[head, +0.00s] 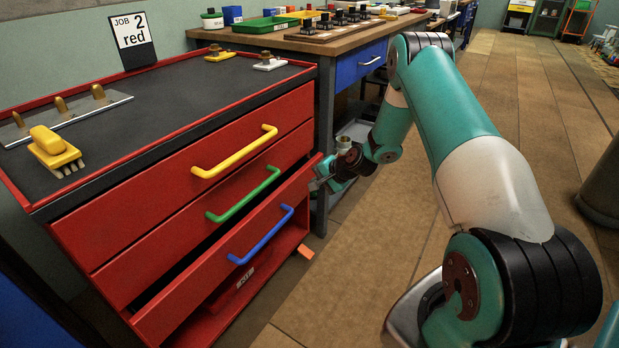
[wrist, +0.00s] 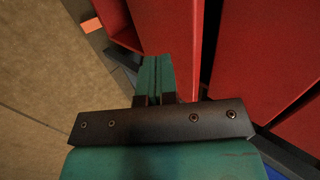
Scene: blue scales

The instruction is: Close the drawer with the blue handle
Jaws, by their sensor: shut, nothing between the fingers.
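The red drawer (head: 198,290) with the blue handle (head: 264,239) is the lowest of the three handled drawers and stands pulled out. A dark gap shows behind its top edge. My gripper (head: 318,180) is shut and empty at the right end of this drawer's front, to the right of the blue handle. In the wrist view my shut fingers (wrist: 156,68) point at a red panel. I cannot tell whether they touch it. The blue handle does not show clearly in the wrist view.
The drawers with the green handle (head: 243,196) and the yellow handle (head: 235,152) above look shut. A wooden workbench (head: 318,44) stands behind the red cabinet. A yellow brush (head: 55,150) lies on the cabinet top. The floor (head: 330,265) in front of the drawers is mostly clear.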

